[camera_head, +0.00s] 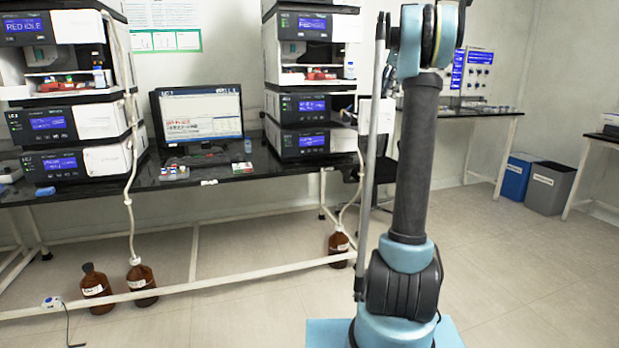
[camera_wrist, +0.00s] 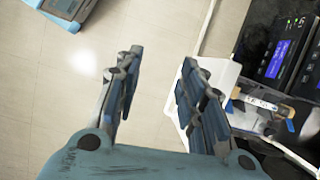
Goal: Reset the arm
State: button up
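My arm stands upright on its blue base in the right half of the head view. My gripper is out of sight in that view. In the wrist view my gripper (camera_wrist: 157,88) shows from above, with its two fingers apart and nothing between them. Pale floor tiles (camera_wrist: 150,30) and a white panel edge lie beyond the fingers.
A black bench (camera_head: 235,175) carries two instrument stacks (camera_head: 70,125) (camera_head: 310,110) and a monitor (camera_head: 200,113). Brown bottles (camera_head: 140,283) stand on the floor, with tubing above some. Blue and grey bins (camera_head: 548,187) stand at the right. The floor (camera_head: 520,270) right of my arm is clear.

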jog(key=s+a+f+n+t+h, duration=0.1)
jog(key=s+a+f+n, duration=0.15)
jog(key=s+f, duration=0.4)
jog(key=s+a+f+n, duration=0.2)
jog(key=s+a+f, duration=0.1)
jog(key=s, duration=0.6)
jog(key=s+a+f+n+t+h, duration=0.1)
jog(key=s+a+f+n, duration=0.2)
jog(key=s, duration=0.5)
jog(key=s+f+n+h, duration=0.1)
jog(key=s+f+n, duration=0.1)
jog(key=s+f, duration=0.8)
jog(key=s+a+f+n+t, duration=0.1)
jog(key=s+f+n, duration=0.2)
jog(key=s+f, duration=0.7)
notch_tip(320, 180, down, 8)
jog(key=shift+s+r+n+h, duration=0.2)
jog(key=shift+s+n+h, duration=0.1)
jog(key=shift+n+h, duration=0.1)
jog(key=shift+a, duration=0.1)
jog(key=shift+w+f, duration=0.2)
jog(key=shift+w, duration=0.25)
jog(key=shift+s, duration=0.1)
